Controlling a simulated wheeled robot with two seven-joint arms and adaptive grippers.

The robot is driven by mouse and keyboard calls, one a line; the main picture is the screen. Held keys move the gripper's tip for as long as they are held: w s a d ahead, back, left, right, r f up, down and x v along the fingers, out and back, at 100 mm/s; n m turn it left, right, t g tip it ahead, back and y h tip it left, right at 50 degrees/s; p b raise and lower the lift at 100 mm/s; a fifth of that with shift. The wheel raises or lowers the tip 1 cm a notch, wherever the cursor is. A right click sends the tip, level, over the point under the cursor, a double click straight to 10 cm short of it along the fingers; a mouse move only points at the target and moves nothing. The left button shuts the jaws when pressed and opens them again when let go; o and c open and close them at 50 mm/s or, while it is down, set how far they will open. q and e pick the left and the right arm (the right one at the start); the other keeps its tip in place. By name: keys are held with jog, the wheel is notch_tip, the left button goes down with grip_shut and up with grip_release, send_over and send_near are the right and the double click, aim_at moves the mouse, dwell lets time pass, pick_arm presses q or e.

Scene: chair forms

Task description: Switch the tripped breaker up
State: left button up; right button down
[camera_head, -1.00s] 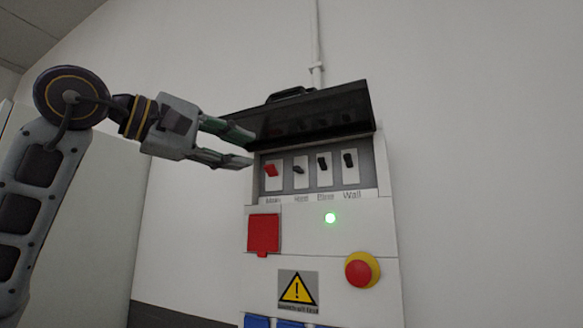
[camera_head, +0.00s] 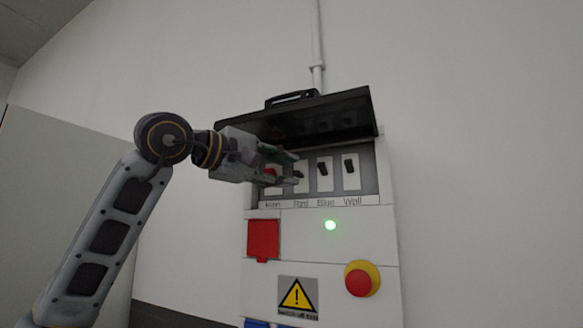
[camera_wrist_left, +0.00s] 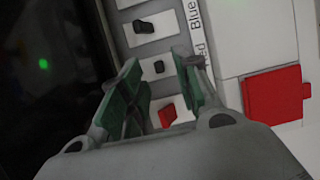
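The breaker box (camera_head: 385,230) is on the wall with its dark lid (camera_head: 330,115) raised. A row of switches shows inside: a red one (camera_head: 269,173) above "Main", then black ones above "Red" (camera_head: 299,175), "Blue" (camera_head: 323,168) and "Wall" (camera_head: 349,166). The Red switch looks lower than the Blue and Wall switches. My left gripper (camera_head: 297,168) is at the Red switch, its fingers partly covering the red switch. In the left wrist view the gripper (camera_wrist_left: 159,62) is open, with the small black Red switch (camera_wrist_left: 158,67) between its fingertips. I cannot tell whether they touch it. My right gripper is out of view.
The raised lid overhangs the switches just above my left gripper. Below are a red socket cover (camera_head: 263,239), a lit green lamp (camera_head: 330,225), a red-and-yellow stop button (camera_head: 360,280) and a warning sign (camera_head: 298,296). The wall right of the box is clear.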

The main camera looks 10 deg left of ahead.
aim_at(298, 175)
pick_arm(q)
jog(key=shift+p+x, duration=0.35)
jog(key=shift+x, duration=1.05)
